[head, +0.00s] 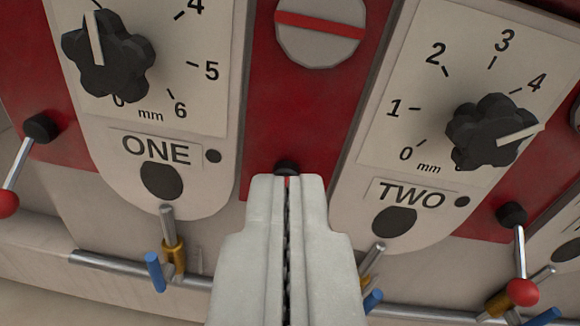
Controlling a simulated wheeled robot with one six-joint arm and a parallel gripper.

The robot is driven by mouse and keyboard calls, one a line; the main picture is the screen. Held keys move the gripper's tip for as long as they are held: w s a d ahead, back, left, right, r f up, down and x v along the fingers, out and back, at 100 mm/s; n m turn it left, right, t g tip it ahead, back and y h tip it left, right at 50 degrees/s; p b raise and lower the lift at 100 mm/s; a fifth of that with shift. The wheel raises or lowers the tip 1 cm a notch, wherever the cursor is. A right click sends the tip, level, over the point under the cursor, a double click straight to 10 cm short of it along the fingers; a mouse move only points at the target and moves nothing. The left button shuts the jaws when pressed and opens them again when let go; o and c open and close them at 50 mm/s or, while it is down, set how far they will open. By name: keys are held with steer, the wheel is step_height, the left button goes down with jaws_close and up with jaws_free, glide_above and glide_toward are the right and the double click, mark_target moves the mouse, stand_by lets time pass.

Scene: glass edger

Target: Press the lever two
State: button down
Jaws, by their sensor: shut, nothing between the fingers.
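The panel marked TWO (410,197) is at the right, with a dial scale and a black knob (480,138). To its right, a lever (520,262) hangs from a black pivot and ends in a red ball (522,292). Left of panel TWO, another black pivot (286,167) shows just beyond my fingertips; any lever on it is mostly hidden by the gripper. No lever itself bears a readable number. My gripper (287,180) is shut and empty, pointing up at this pivot between panels ONE and TWO. I cannot tell whether it touches anything.
The panel marked ONE (156,150) with its black knob (108,53) is at the left. A further red-ball lever (8,204) hangs at the far left. Below run a metal rail (110,263) and brass fittings (173,256) with blue handles (155,272). A slotted disc (320,32) is above.

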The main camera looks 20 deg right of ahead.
steer(key=x, duration=1)
steer(key=f, duration=0.1)
steer(key=s+f, duration=0.1)
steer(key=shift+s+d+f, duration=0.15)
steer(key=shift+f, duration=0.15)
steer(key=shift+s+f, duration=0.25)
steer(key=shift+f, duration=0.3)
